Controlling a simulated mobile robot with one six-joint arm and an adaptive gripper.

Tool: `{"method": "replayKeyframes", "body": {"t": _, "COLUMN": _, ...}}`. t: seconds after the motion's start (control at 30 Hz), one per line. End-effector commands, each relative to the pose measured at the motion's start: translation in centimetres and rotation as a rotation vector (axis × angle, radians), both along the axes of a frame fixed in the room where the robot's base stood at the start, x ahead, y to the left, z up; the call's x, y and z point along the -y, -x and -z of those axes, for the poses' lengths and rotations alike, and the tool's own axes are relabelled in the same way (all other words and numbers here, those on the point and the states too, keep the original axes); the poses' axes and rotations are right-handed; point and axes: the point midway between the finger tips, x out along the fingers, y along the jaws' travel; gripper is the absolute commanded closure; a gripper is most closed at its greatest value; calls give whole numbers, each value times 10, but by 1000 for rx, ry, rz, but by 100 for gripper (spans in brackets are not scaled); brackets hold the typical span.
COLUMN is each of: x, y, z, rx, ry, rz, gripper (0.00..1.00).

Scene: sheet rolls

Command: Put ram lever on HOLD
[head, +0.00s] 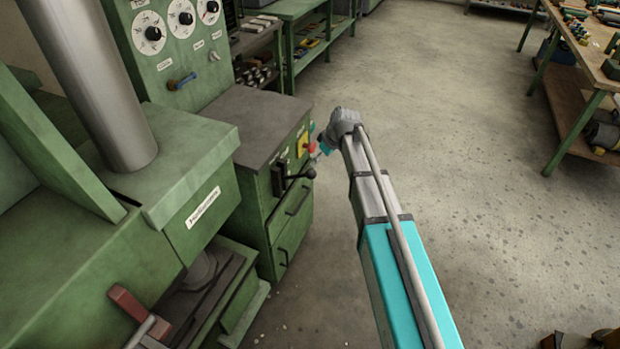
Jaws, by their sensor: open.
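A black lever with a round knob (308,173) sticks out to the right from a dark slotted plate on the front of the green cabinet (262,211). It looks like the ram lever; small labels beside it are too small to read, so I cannot tell its position. My gripper (318,155) is at the far end of my arm, in front of the cabinet, just above and right of the knob. It is small and partly hidden by my wrist. It is open, and appears apart from the lever.
A red button on a yellow plate (302,143) sits close beside my gripper. A red-handled lever (131,303) is at the press, lower left. The floor (440,170) to the right is clear.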

Motion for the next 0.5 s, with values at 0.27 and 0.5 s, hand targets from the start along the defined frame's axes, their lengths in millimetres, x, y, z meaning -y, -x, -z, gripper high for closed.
{"method": "replayKeyframes", "body": {"t": 0.27, "x": -9, "y": -4, "z": 26, "rx": 0, "ry": 0, "rz": -1, "gripper": 11}}
{"method": "replayKeyframes", "body": {"t": 0.5, "x": -16, "y": -8, "z": 44, "rx": 0, "ry": 0, "rz": -1, "gripper": 11}}
